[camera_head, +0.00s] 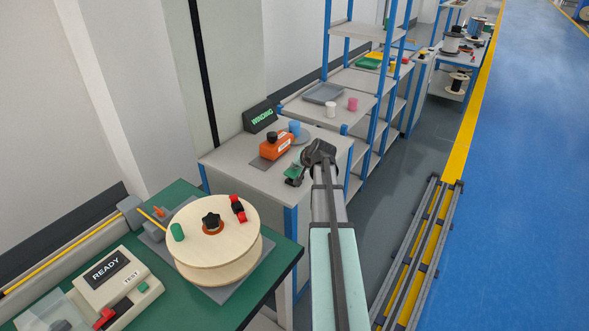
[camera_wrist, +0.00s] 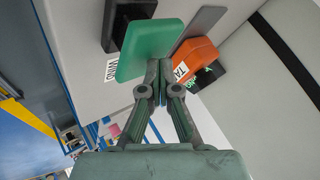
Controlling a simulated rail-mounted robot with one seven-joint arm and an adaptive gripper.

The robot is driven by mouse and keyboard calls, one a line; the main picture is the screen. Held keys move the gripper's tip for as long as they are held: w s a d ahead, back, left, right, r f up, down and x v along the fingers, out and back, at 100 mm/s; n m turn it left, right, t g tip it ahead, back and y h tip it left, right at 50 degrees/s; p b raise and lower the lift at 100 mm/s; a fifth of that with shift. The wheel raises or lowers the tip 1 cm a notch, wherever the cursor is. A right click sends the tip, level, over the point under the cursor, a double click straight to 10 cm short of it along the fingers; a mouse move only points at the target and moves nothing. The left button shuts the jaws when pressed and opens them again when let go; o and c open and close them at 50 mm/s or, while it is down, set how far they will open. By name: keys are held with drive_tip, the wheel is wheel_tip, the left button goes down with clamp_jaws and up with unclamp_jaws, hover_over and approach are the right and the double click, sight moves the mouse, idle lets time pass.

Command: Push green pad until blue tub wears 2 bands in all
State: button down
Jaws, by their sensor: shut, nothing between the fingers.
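The green pad (camera_wrist: 150,48) is a flat green plate on a black block (camera_wrist: 128,18), with a label reading WIND beside it. In the head view the green pad (camera_head: 293,170) is at the front edge of the grey table, partly hidden by my arm. My gripper (camera_wrist: 157,75) is shut and empty, its fingertips at the pad's lower edge in the wrist view; I cannot tell whether they touch. The blue tub (camera_head: 294,127) stands behind the orange machine (camera_head: 276,148); it is too small to make out any bands. The orange machine (camera_wrist: 194,58) also shows in the wrist view.
A black sign (camera_head: 261,116) reads WINDING at the back of the grey table (camera_head: 225,159). A wooden reel (camera_head: 215,235) and a READY box (camera_head: 108,275) are on the green bench.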

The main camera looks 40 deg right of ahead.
sight(295, 171)
drive_tip(key=shift+r, duration=0.7)
drive_tip(key=shift+r+p, duration=1.45)
drive_tip(key=shift+r, duration=1.05)
drive_tip(key=shift+a, duration=0.1)
